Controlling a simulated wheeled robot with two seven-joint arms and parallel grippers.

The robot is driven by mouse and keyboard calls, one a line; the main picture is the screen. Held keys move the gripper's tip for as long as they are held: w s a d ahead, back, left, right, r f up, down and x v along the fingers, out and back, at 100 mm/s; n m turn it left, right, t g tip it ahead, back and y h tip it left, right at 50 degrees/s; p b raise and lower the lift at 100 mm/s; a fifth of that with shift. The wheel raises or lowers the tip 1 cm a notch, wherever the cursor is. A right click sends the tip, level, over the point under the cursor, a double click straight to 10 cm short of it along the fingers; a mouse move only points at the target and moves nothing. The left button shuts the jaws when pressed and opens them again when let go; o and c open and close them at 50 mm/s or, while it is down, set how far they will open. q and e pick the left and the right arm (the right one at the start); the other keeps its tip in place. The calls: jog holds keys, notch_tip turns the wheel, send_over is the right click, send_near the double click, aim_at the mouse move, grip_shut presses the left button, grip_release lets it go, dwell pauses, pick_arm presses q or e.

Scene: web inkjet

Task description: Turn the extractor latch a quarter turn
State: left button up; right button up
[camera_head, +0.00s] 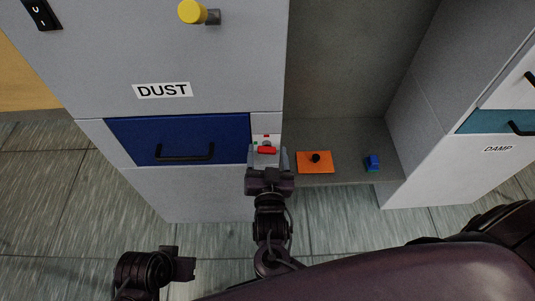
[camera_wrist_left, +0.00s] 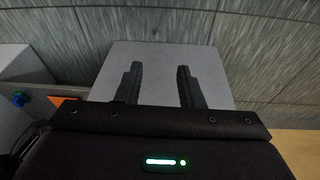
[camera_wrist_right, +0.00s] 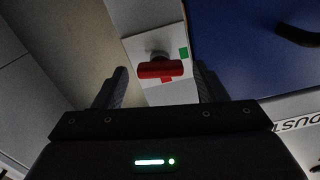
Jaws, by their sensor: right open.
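The extractor latch is a red bar (camera_head: 267,150) on a pale panel (camera_wrist_right: 166,93) just right of the blue drawer. The bar lies crosswise in the head view and the right wrist view (camera_wrist_right: 160,69). A green mark (camera_wrist_right: 183,53) is beside one end, and a red mark (camera_wrist_right: 167,79) is near the bar's middle. My right gripper (camera_head: 267,155) is open in front of the latch, its fingers on either side and apart from the bar in the right wrist view. My left gripper (camera_head: 190,264) is low at left, away from the latch; its fingers are spread and empty in its wrist view (camera_wrist_left: 160,70).
The blue drawer (camera_head: 125,130) has a black handle, with a DUST label (camera_head: 163,90) and yellow knob (camera_head: 192,12) above. Right of the latch, a shelf holds an orange plate (camera_head: 306,167) with a black knob and a blue piece (camera_head: 373,162). A DAMP cabinet (camera_head: 430,160) bounds the right.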

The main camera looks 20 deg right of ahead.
jog(key=shift+w, duration=0.1)
jog(key=c, duration=1)
jog(key=shift+r+p, duration=0.15)
jog(key=shift+p, duration=0.25)
jog(key=shift+r+n+p, duration=0.15)
jog(key=shift+n+p, duration=0.25)
jog(key=shift+p, duration=0.2)
jog(key=shift+n+p, duration=0.6)
jog(key=shift+p, duration=0.05)
jog(key=shift+f, duration=0.3)
pick_arm(q)
jog(key=a+f, duration=0.1)
jog(key=a+f+g+y, duration=0.1)
jog(key=shift+s+a+n+g, duration=0.3)
jog(key=shift+s+a, duration=0.1)
pick_arm(e)
jog(key=o, duration=1)
